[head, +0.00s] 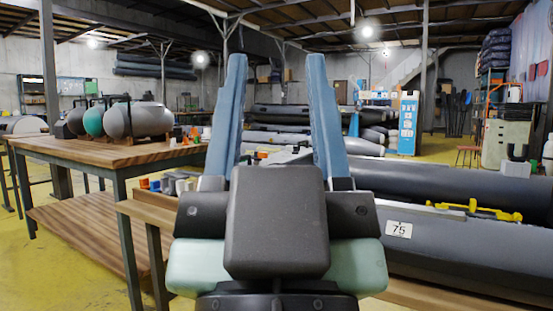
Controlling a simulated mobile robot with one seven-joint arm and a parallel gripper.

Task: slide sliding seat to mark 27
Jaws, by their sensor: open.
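My gripper (276,60) is in the middle of the head view, with its two blue fingers pointing up and set wide apart. Nothing is held between them. A number plate reading 75 (399,229) is on the side of a grey inflatable tube (470,255) at the lower right. I cannot make out the sliding seat or mark 27. A pale grey piece (287,157) shows behind and between the fingers, too covered to identify. My gripper body hides much of the area in front of me.
A wooden workbench (95,148) with grey and green rounded tanks (137,119) stands at left. Small coloured blocks (160,184) lie beside my gripper. A yellow fitting (475,211) lies by the grey tube. Stacked tubes fill the back. Yellow floor is open at far left.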

